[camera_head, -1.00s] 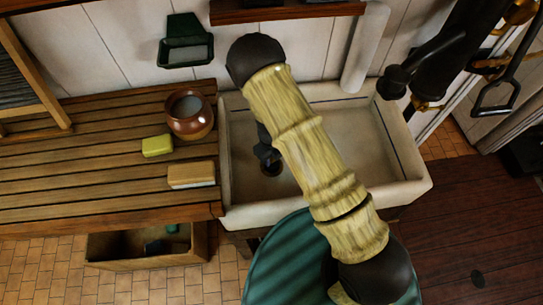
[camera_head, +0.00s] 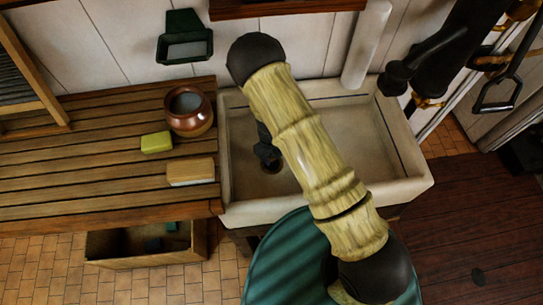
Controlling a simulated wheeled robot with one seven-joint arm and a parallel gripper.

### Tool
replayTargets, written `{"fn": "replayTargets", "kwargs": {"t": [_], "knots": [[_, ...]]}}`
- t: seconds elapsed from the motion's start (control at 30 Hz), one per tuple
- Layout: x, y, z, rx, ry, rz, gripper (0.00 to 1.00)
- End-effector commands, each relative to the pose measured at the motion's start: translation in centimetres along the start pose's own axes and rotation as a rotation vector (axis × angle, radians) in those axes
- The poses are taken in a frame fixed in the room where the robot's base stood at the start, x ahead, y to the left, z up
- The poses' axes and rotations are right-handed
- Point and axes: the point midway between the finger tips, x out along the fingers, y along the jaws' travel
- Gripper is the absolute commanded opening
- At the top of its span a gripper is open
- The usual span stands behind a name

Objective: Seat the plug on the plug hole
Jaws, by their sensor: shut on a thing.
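The sink (camera_head: 240,212) is a pale stone basin right of the wooden drainboard. My gripper (camera_head: 268,160) is a small dark shape low inside the basin, left of my bamboo-like arm link, which covers much of the sink. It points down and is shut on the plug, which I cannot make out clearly. The plug hole (camera_head: 271,168) shows as a dark round patch on the basin floor just under the fingertips. Whether the plug touches the hole or hangs just above it, I cannot tell.
On the slatted drainboard (camera_head: 90,165) stand a brown pot (camera_head: 189,111), a yellow-green sponge (camera_head: 156,142) and a tan brush (camera_head: 190,172). A green soap holder (camera_head: 184,38) is on the wall. A dark pump (camera_head: 440,55) stands at the right. A wooden crate (camera_head: 150,259) is below.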

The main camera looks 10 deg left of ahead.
Motion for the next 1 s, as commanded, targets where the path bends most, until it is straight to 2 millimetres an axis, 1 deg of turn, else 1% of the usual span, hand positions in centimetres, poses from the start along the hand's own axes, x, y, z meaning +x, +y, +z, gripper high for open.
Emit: {"fn": "replayTargets", "kwargs": {"t": [1.0], "knots": [[1.7,0.0,0.1,0.0,0.0,0.0,0.0]]}}
